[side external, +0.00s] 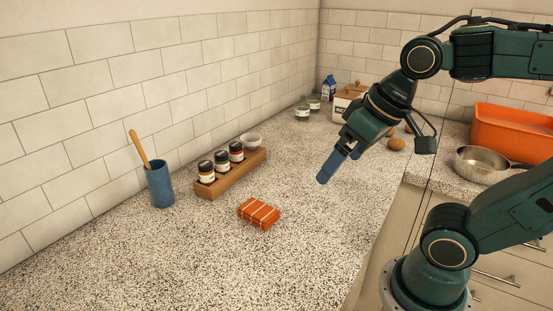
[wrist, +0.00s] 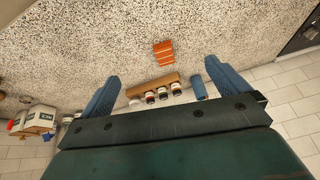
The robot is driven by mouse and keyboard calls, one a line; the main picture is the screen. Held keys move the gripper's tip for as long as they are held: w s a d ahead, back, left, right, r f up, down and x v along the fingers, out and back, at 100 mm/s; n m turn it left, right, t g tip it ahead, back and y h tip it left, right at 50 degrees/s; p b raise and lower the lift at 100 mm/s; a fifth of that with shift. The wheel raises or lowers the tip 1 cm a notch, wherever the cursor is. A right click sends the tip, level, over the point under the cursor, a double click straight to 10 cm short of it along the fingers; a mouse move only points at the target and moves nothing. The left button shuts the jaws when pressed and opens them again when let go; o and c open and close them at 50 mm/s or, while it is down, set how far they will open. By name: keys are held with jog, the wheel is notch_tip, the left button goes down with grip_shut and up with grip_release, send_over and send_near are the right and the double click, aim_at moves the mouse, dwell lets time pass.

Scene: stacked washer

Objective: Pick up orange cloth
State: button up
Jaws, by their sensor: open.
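The orange cloth (side external: 259,213) is a small folded block with pale stripes. It lies on the speckled countertop in front of the spice rack. In the wrist view the cloth (wrist: 163,53) sits beyond the fingers, above the gap between them in the picture. My gripper (side external: 323,180) is above the counter, to the right of the cloth and apart from it. In the wrist view my gripper (wrist: 162,80) has its two blue fingers wide apart with nothing held between them.
A wooden rack (side external: 232,175) with several spice jars stands behind the cloth. A blue cup (side external: 160,186) with a wooden utensil is at left. A metal pan (side external: 482,164) and orange bin (side external: 512,133) are at right. The counter (side external: 200,260) around the cloth is clear.

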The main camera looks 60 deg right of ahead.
jog(key=w+d+f+m+g+y, duration=0.2)
jog(key=w+d+f+m, duration=0.1)
jog(key=w+m, duration=0.5)
jog(key=w+d+f+m+g+y, duration=0.2)
jog(key=w+d+f+m, duration=0.1)
jog(key=w+m, duration=0.6)
jog(key=w+f, duration=0.1)
jog(key=w, duration=0.1)
jog(key=shift+w+d+f+g, duration=0.3)
jog(key=shift+d+f+g, duration=0.05)
jog(key=shift+d+g, duration=0.05)
jog(key=shift+f, duration=0.1)
send_over(259, 208)
jog(key=d, duration=0.2)
jog(key=shift+s+d+f, duration=0.1)
jog(key=shift+f, duration=1.85)
jog(key=shift+s+d+f, duration=0.1)
jog(key=shift+f, duration=1.85)
jog(key=shift+x, duration=2.6)
jog(key=shift+a+r, duration=0.1)
jog(key=shift+a, duration=0.05)
